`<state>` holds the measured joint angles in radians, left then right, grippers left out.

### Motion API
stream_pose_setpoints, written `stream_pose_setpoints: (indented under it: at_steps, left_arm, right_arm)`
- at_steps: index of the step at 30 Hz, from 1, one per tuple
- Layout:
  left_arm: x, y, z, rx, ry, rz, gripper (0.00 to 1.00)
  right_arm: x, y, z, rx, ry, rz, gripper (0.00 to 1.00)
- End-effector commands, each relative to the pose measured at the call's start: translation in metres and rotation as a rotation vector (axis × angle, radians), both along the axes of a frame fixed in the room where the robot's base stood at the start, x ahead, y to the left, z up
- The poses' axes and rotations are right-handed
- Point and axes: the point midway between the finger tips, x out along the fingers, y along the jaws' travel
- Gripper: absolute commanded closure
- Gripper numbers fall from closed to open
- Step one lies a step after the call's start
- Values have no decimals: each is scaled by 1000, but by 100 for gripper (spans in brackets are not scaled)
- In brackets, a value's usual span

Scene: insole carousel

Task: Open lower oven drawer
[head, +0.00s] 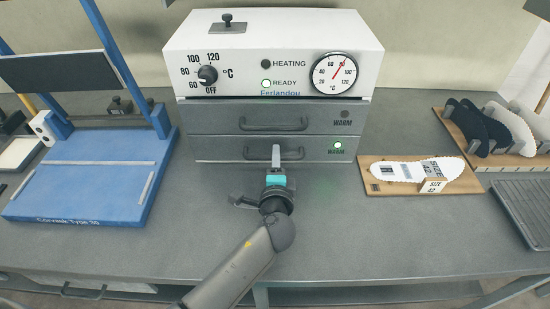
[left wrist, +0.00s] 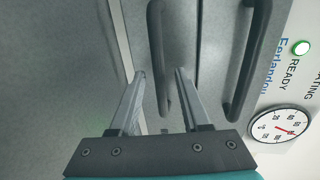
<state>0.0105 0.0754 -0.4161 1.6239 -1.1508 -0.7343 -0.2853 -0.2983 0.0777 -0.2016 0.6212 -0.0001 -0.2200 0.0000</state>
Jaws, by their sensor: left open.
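The white oven (head: 285,38) stands at the back middle in the head view. Its lower drawer (head: 215,150) is grey and looks shut, with a dark bar handle (head: 256,154). My left gripper (head: 276,152) is in front of that handle, with its fingers toward the drawer. In the left wrist view, the left gripper (left wrist: 160,74) is open, and the lower handle (left wrist: 158,35) shows between its two fingertips. I cannot tell whether either finger touches it. The upper drawer handle (left wrist: 248,60) is to the right there. My right gripper is not in view.
The upper drawer (head: 205,118) is shut, its lamp dark; the lower drawer's lamp (head: 337,145) glows green. A blue press (head: 85,185) stands left. A board (head: 450,187) with a white insole lies right, near an insole rack (head: 480,154). The counter before the oven is clear.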

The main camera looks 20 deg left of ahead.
Motion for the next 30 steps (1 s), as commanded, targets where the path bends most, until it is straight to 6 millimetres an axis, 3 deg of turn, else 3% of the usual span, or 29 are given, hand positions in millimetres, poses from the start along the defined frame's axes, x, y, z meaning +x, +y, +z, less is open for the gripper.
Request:
stream_pose_setpoints:
  at_steps: [4, 16, 30]
  left_arm:
    - [0, 0, 0, 0, 0, 0, 55]
    - [0, 0, 0, 0, 1, 0, 100]
    - [0, 0, 0, 0, 0, 0, 100]
  right_arm:
    - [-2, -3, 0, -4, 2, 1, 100]
    - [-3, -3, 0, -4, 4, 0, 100]
    - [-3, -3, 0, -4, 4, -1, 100]
